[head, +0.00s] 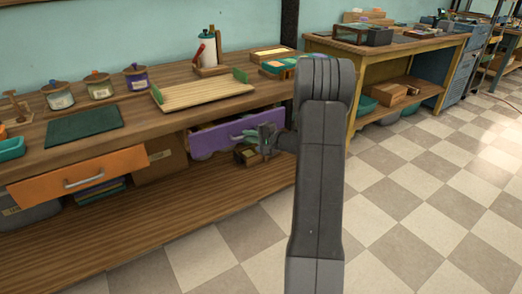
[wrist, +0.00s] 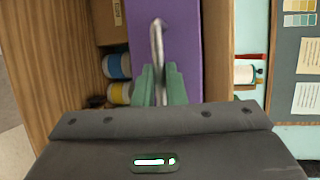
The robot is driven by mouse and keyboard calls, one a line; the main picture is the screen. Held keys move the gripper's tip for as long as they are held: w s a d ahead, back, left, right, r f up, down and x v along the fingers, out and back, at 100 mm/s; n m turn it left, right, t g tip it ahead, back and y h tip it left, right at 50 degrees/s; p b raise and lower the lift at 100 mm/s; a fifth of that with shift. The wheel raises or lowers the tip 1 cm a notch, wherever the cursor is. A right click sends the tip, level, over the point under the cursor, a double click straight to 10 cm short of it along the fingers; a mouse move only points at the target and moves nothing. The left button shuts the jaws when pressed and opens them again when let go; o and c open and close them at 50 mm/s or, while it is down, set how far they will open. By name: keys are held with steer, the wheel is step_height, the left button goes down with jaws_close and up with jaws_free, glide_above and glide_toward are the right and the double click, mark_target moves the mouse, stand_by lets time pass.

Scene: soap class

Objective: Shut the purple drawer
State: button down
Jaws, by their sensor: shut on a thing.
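The purple drawer (head: 222,136) sits under the workbench top, left of my arm in the head view. It is pulled out, with some contents showing behind its top edge. In the wrist view its purple front (wrist: 182,45) fills the upper middle, with a metal bar handle (wrist: 157,38) on it. My gripper (head: 264,140) is at the drawer front. In the wrist view its green fingers (wrist: 160,82) are on either side of the handle and shut on it.
An orange drawer (head: 80,179) with a metal handle sticks out to the left. The bench top holds a wooden tray (head: 202,91), a green mat (head: 84,124) and lidded jars (head: 98,87). Below is a wooden shelf (head: 150,215). The checkered floor (head: 420,210) is clear at right.

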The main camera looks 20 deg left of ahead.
mark_target(243, 129)
steer(key=w+a, duration=0.1)
steer(key=a, duration=0.1)
steer(key=w+a, duration=0.1)
steer(key=w, duration=0.1)
steer(key=shift+a+r, duration=0.15)
steer(key=shift+a, duration=0.2)
steer(key=c, duration=1.5)
jaws_free()
steer(key=shift+a, duration=0.15)
steer(key=p+v, duration=0.1)
steer(key=v, duration=1.2)
steer(key=shift+d, duration=0.45)
steer(key=shift+s+a, duration=0.1)
